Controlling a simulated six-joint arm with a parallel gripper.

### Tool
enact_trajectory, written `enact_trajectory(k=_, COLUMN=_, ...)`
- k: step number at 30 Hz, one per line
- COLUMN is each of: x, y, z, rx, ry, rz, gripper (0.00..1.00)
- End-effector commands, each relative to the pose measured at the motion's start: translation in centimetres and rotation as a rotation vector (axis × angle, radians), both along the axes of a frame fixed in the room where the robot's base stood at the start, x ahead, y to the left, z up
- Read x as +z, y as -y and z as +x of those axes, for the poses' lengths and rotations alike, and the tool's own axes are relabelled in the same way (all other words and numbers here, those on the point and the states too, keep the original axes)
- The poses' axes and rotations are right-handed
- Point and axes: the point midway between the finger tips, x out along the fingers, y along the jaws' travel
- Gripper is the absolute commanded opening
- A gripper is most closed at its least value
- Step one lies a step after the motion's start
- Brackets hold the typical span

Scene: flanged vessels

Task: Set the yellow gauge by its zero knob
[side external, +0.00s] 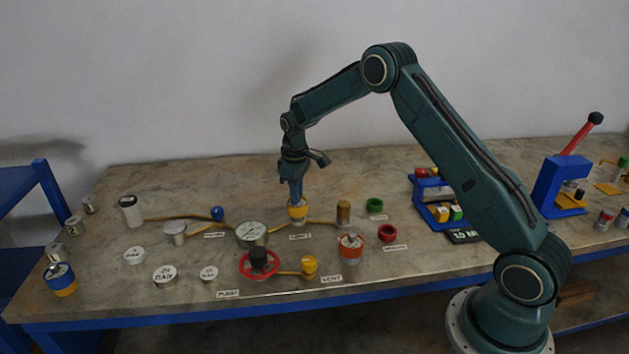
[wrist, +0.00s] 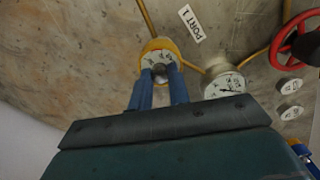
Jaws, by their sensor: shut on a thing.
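The yellow gauge (side external: 298,214) stands upright on the bench below my gripper (side external: 297,199), near the middle of the side view. In the wrist view the gauge (wrist: 150,46) shows a yellow rim and a pale dial with dark marks. My gripper (wrist: 160,76) points down onto the dial, its two blue fingers closed on the small zero knob (wrist: 159,69) at its centre. The fingers hide part of the dial and most of the knob. I cannot read the needle.
A larger white-faced gauge (side external: 252,233) stands close by at the left. A red handwheel (side external: 259,264), an orange-banded vessel (side external: 351,248) and a brown cylinder (side external: 343,212) are near. Yellow pipes run along the bench (side external: 120,275). A blue press (side external: 552,185) stands at the right.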

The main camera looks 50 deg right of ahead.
Motion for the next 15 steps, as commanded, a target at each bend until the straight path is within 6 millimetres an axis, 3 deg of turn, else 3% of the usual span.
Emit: enact_trajectory(k=15, x=0.00, y=0.01, z=-0.03, rx=-0.132, ry=-0.001, rz=0.000, gripper=0.00)
